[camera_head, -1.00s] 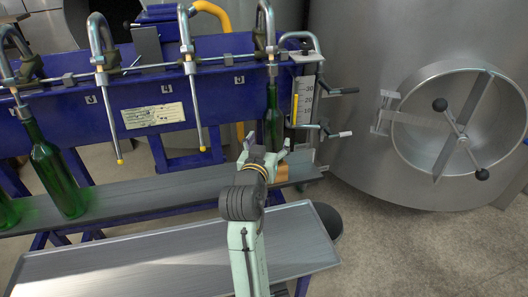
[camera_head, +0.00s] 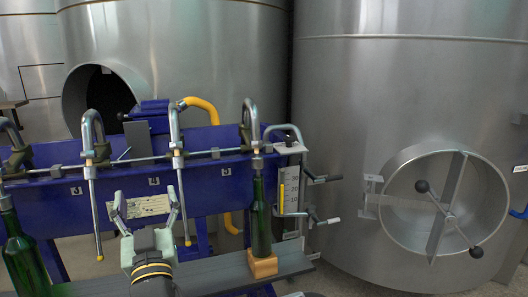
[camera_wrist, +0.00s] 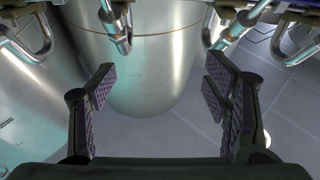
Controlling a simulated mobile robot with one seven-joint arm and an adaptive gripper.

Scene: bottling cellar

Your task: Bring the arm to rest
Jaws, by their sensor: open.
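My gripper (camera_head: 148,216) is in the lower left of the head view, its two pale green fingers spread apart and empty. It is in front of the blue filling machine, over the label area. In the wrist view my gripper (camera_wrist: 160,92) also shows open, with nothing between the dark pads. A green bottle (camera_head: 261,218) stands upright on a small wooden block (camera_head: 263,265) under the rightmost filling spout, to the right of my gripper and apart from it. Another green bottle (camera_head: 22,255) leans at the left edge.
The blue filler (camera_head: 205,176) has several hanging metal spouts (camera_head: 179,190). A grey shelf (camera_head: 215,277) runs below them. Large steel tanks (camera_head: 400,85) stand behind; the right one has a round hatch (camera_head: 445,205). Open floor (camera_head: 350,280) lies at the lower right.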

